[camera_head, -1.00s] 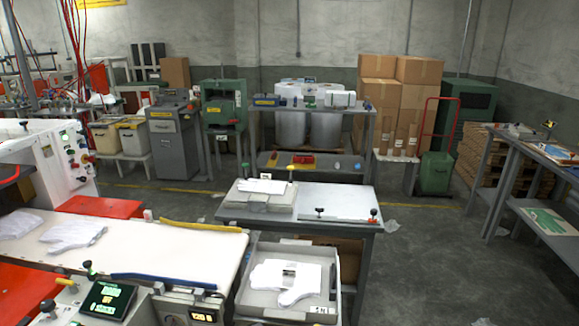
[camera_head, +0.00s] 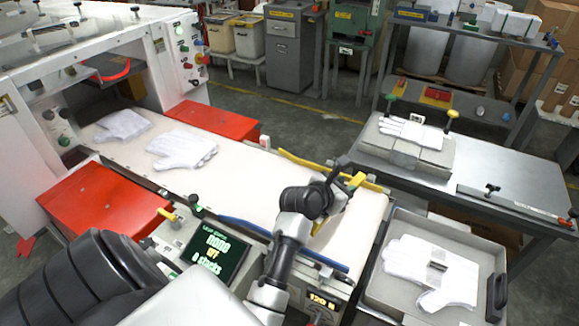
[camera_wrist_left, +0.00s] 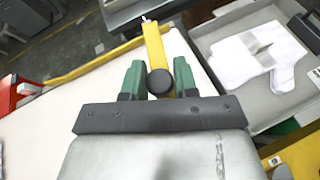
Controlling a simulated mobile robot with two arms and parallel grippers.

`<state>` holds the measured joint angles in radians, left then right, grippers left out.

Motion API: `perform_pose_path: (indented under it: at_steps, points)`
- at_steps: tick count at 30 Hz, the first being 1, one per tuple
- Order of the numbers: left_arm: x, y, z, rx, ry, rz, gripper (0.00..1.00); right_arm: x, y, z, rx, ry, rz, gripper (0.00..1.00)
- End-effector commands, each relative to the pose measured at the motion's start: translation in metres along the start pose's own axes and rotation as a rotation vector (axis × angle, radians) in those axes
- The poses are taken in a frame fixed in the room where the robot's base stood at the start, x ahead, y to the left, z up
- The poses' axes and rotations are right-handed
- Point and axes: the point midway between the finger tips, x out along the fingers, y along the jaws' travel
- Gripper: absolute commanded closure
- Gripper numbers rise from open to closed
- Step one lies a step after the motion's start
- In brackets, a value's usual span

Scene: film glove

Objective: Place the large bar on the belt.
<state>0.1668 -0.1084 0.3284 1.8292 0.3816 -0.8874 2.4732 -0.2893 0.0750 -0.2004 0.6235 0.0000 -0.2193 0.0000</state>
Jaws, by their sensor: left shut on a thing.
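A yellow bar (camera_head: 355,181) with a black knob is in my left gripper (camera_head: 345,180) over the outer end of the white belt (camera_head: 245,195). In the left wrist view, the green fingers of my left gripper (camera_wrist_left: 158,82) are shut on the yellow bar (camera_wrist_left: 155,45), which points away from the hand past the belt's end. The white belt (camera_wrist_left: 80,115) lies beneath. I cannot tell whether the bar touches it. The arm hides part of the bar in the head view. My right gripper is not in view.
Two white gloves lie farther up the belt, the nearer one (camera_head: 183,149) flat. A yellow rail (camera_head: 315,166) and a blue rail (camera_head: 285,240) edge the belt. A grey tray (camera_head: 372,285) with gloves stands to the right. A control panel (camera_head: 215,245) stands in front.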

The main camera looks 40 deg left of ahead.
Motion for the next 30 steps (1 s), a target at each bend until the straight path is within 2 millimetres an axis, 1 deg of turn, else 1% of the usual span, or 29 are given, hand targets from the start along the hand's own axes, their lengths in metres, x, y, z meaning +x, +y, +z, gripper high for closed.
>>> perform_pose_path:
  at_steps: [1, 3, 6, 9, 12, 15, 17, 20, 22, 27, 30]
  points:
    - [0.028, 0.008, -0.005, -0.021, -0.003, 0.037, 0.98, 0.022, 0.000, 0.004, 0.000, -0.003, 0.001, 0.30]
    - [0.056, 0.020, -0.002, -0.041, 0.003, 0.086, 0.98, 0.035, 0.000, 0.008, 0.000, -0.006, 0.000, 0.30]
    - [0.088, 0.029, 0.006, -0.060, 0.011, 0.137, 0.98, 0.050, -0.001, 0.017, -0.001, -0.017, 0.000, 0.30]
    - [0.111, 0.033, 0.016, -0.069, 0.016, 0.167, 0.98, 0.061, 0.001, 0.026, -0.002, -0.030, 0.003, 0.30]
    - [0.125, 0.033, 0.025, -0.073, 0.018, 0.183, 0.98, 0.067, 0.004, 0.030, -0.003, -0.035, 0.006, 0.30]
    - [0.131, 0.034, 0.028, -0.073, 0.022, 0.190, 0.98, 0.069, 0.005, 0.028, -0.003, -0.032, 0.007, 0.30]
    - [0.130, 0.036, 0.025, -0.073, 0.024, 0.193, 0.98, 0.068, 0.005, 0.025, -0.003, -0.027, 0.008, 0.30]
    - [0.120, 0.045, 0.009, -0.071, 0.028, 0.196, 0.98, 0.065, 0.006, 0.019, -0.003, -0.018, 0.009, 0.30]
    - [0.111, 0.052, -0.006, -0.069, 0.029, 0.197, 0.98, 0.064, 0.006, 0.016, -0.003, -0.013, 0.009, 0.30]
    - [0.089, 0.069, -0.042, -0.067, 0.028, 0.196, 0.98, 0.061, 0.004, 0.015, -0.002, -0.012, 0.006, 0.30]
    - [0.079, 0.076, -0.060, -0.068, 0.027, 0.193, 0.98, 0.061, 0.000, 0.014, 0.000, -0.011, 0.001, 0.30]
